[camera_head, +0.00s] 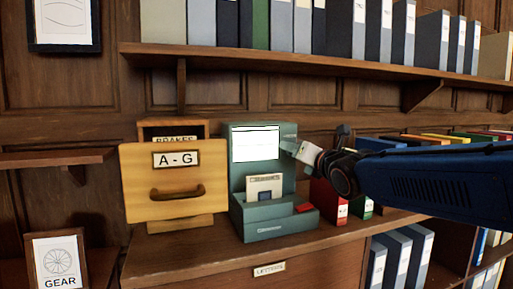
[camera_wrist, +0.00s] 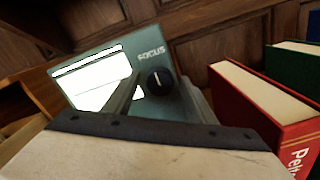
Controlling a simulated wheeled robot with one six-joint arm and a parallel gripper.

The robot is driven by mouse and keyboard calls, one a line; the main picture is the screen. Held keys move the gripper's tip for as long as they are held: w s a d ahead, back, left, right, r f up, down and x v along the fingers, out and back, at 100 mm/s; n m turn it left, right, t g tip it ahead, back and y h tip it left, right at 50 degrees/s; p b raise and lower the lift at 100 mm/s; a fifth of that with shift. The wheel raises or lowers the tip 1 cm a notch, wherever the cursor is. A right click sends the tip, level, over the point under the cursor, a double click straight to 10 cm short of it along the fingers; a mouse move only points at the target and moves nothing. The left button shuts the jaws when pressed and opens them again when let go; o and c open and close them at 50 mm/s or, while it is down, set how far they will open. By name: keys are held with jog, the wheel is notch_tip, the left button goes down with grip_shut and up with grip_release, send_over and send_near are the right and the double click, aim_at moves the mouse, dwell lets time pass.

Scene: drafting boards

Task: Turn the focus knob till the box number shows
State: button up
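The teal reader (camera_head: 240,213) stands on the cabinet top. Its lit screen (camera_head: 255,146) is white with a thin dark line near the top; I can read no box number on it. In the wrist view the screen (camera_wrist: 92,82) also looks mostly blank white. The black focus knob (camera_wrist: 160,82), with a pale pointer mark, sits beside the screen under the word FOCUS. My gripper (camera_head: 291,148) is at the reader's upper right. In the wrist view its fingers stand apart, one on each side of the knob; I cannot tell whether they touch it.
A wooden drawer box labelled A-G (camera_head: 146,200) stands close left of the reader. A red binder (camera_head: 325,203) stands to its right, below my arm. A shelf of binders (camera_head: 330,60) runs above. A card (camera_head: 264,187) sits in the reader's front.

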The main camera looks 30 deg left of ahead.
jog(key=c, duration=0.9)
jog(key=m, duration=0.6)
dwell(0.4)
